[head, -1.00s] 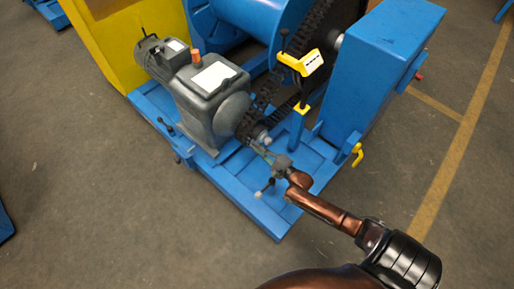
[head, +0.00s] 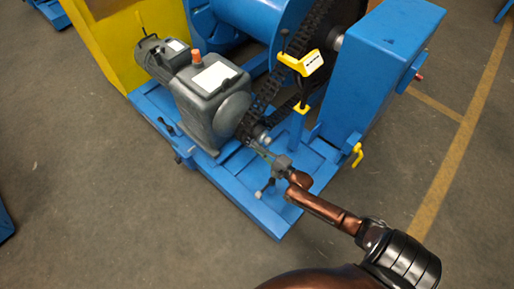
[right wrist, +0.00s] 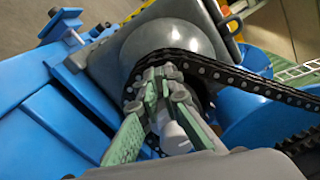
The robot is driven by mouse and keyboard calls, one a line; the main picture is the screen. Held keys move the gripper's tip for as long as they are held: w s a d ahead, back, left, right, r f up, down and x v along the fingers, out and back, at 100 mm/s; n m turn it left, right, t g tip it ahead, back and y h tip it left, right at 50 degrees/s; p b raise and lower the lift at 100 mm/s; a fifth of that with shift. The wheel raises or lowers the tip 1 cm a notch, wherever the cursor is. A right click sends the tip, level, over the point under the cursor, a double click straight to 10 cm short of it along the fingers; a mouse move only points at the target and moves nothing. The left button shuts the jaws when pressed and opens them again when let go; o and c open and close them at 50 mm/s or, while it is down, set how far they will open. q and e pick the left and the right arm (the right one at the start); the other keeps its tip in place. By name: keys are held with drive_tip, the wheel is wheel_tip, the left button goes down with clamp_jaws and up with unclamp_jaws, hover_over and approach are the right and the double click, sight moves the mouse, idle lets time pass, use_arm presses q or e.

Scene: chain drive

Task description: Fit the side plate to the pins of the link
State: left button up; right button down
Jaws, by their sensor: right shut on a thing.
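My right gripper (head: 262,150) reaches in from the lower right, its fingers at the small sprocket beside the grey gearbox. In the right wrist view its green-padded fingers (right wrist: 158,92) are closed together at the chain. They are shut on a small grey piece, likely the side plate, mostly hidden between the fingertips. The black roller chain (right wrist: 228,76) wraps the small sprocket and runs off to the right. In the head view the chain (head: 268,92) rises to the large wheel. The link's pins cannot be made out behind the fingers. My left gripper is not in view.
The grey gearbox (head: 212,97) stands on the blue base frame (head: 205,160). A blue box housing (head: 368,75) stands to the right, with a yellow-headed post (head: 307,64) before it. A pale shaft end (right wrist: 176,135) lies below the fingertips. Open floor lies in front.

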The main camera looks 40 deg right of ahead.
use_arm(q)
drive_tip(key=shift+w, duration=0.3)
use_arm(e)
drive_tip(key=shift+w, duration=0.25)
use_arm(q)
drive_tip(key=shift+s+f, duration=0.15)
use_arm(e)
drive_tip(key=shift+w, duration=0.15)
drive_tip(key=shift+w, duration=0.35)
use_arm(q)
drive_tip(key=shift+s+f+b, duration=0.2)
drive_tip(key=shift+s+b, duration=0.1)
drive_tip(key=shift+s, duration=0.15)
use_arm(e)
drive_tip(key=shift+w, duration=0.1)
drive_tip(key=shift+w, duration=0.15)
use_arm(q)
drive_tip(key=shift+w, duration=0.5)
use_arm(e)
drive_tip(key=c, duration=2)
unclamp_jaws()
drive_tip(key=shift+w, duration=0.1)
drive_tip(key=shift+c, duration=0.2)
